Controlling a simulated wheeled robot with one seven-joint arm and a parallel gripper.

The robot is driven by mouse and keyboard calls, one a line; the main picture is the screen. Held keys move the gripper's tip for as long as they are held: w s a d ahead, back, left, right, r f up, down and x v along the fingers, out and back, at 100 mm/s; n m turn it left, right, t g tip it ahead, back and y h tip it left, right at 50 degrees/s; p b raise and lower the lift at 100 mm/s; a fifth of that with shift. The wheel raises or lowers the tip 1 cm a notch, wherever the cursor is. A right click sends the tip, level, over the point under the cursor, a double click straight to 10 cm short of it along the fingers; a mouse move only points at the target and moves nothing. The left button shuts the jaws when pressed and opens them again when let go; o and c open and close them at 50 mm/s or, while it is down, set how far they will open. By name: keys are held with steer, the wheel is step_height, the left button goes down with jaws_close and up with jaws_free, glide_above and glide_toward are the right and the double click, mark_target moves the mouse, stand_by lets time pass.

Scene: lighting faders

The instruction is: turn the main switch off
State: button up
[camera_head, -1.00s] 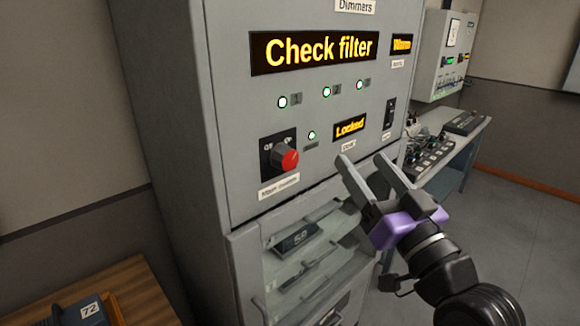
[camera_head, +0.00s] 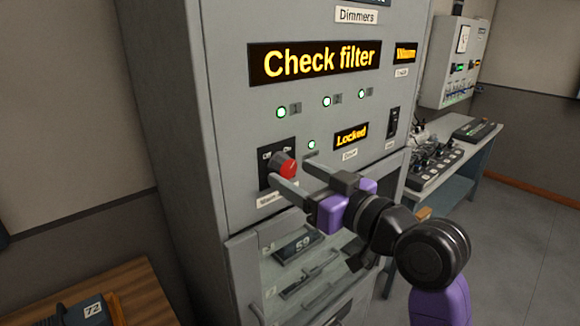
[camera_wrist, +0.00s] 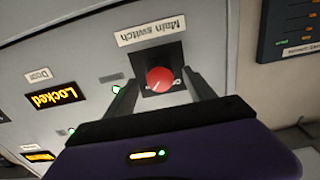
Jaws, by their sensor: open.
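The main switch is a red rotary knob (camera_head: 285,167) on a black plate (camera_head: 265,165) on the grey Dimmers cabinet's front. Its white mark's direction is hard to make out. In the wrist view the red knob (camera_wrist: 160,79) sits between the fingers, under a label reading "Main switch" (camera_wrist: 151,29). My gripper (camera_head: 292,180) is open, just in front of the knob, with a finger on each side; I cannot tell whether they touch it. The lower part of the plate and part of its label are hidden behind a finger.
The cabinet has a "Check filter" display (camera_head: 315,60), a "Locked" display (camera_head: 351,136), several green lamps and a black rocker switch (camera_head: 393,122). A glass door (camera_head: 290,250) lies below. A wooden table (camera_head: 130,290) stands at left, a console bench (camera_head: 450,160) at right.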

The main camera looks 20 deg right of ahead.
steer(key=shift+x, duration=1.25)
steer(key=c, duration=1.4)
steer(key=shift+o, duration=0.2)
